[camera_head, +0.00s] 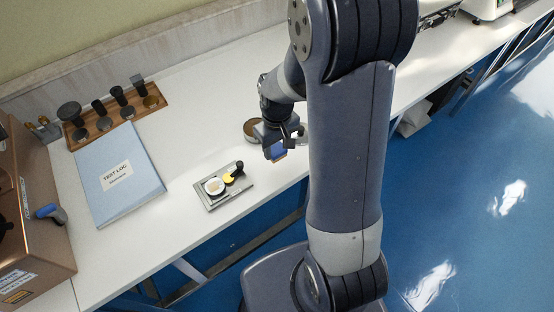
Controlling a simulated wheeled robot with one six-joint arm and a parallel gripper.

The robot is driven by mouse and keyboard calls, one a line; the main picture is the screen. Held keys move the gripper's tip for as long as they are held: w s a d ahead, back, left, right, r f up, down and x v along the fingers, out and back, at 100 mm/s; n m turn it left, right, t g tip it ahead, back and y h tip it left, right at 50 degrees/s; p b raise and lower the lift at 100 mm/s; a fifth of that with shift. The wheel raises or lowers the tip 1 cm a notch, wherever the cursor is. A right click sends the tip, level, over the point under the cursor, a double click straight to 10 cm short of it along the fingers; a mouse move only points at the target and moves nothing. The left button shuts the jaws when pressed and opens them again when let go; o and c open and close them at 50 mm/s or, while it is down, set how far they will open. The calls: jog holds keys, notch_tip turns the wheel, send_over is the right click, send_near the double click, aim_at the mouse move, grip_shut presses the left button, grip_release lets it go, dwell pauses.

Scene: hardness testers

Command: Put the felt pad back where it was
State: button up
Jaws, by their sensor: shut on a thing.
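My gripper (284,137) is above the white bench near its front edge, partly behind my own arm. It is shut on a small blue piece (277,151), which looks like the felt pad, though it is too small to be sure. A grey tray (238,194) lies to the left of the gripper. It carries a white round disc (214,186), a yellow disc (229,179) and a black-knobbed piece (238,168). A round brown-topped item (250,129) stands just left of and behind the gripper, and a pale item shows to its right.
A blue test log folder (117,175) lies at the left. Behind it a wooden rack (151,104) holds several dark pieces. A brown box-shaped machine (38,250) stands at the far left.

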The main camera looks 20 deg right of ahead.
aim_at(277, 158)
jog(key=shift+f, duration=2.65)
jog(key=shift+f, duration=0.1)
jog(key=shift+f, duration=0.15)
jog(key=o, duration=0.9)
jog(key=shift+o, duration=0.2)
notch_tip(277, 158, up, 12)
jog(key=shift+r, duration=0.25)
